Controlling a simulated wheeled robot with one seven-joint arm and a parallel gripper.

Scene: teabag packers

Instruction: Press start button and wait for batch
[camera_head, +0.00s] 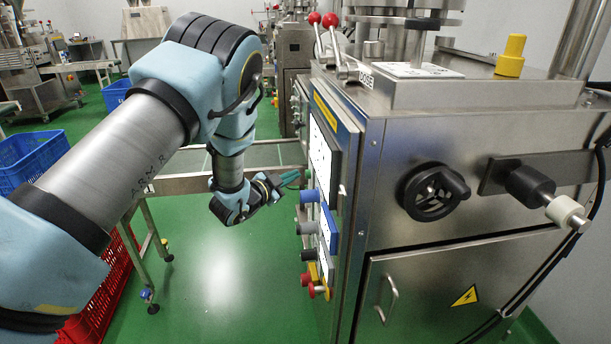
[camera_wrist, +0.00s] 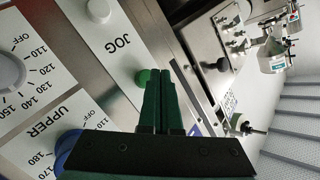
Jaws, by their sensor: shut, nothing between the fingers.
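The machine's control panel (camera_head: 322,150) stands on the left face of a steel cabinet, seen edge-on in the head view. My gripper (camera_head: 290,179) is in front of this panel at about mid height, its fingers pointing toward it. In the wrist view my gripper (camera_wrist: 163,74) is shut and empty, its green fingers side by side. A round green button (camera_wrist: 142,77) shows just left of the fingertips, partly hidden by them. Whether they touch it cannot be told. A white button (camera_wrist: 98,10) and a "JOG" label (camera_wrist: 117,43) are on the white plate beyond. No start label is readable.
A blue knob (camera_head: 310,196), a grey knob (camera_head: 305,229) and a red knob (camera_head: 307,279) jut from the panel. A white dial (camera_wrist: 9,72) sits at the wrist view's left. Blue crates (camera_head: 28,158) and a red crate (camera_head: 100,300) stand at left.

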